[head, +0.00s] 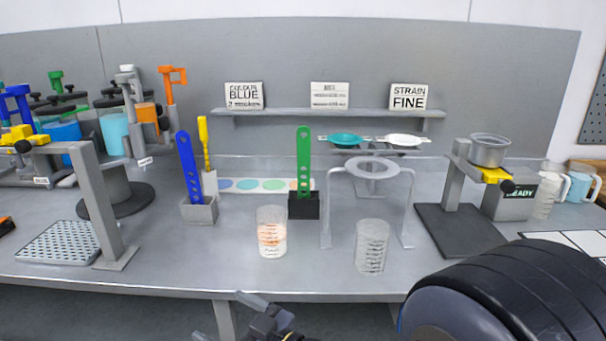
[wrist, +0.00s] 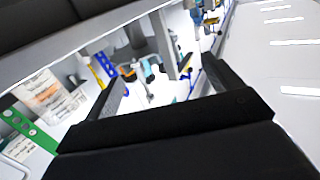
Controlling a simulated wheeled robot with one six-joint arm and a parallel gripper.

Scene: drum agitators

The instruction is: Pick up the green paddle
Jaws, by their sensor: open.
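The green paddle (head: 304,160) stands upright in a small black holder (head: 304,206) near the middle of the bench in the head view. It has a row of holes down its length. In the wrist view a green strip with holes, the paddle (wrist: 30,130), shows at the lower left. My gripper (head: 265,310) is low at the front edge of the bench in the head view, well apart from the paddle. In the wrist view its fingers (wrist: 160,90) are spread apart with nothing held between them.
A beaker with orange contents (head: 272,232) stands front-left of the holder. A blue paddle (head: 189,170) stands in a grey holder (head: 200,211) to the left. A shelf with signs (head: 330,112) is behind.

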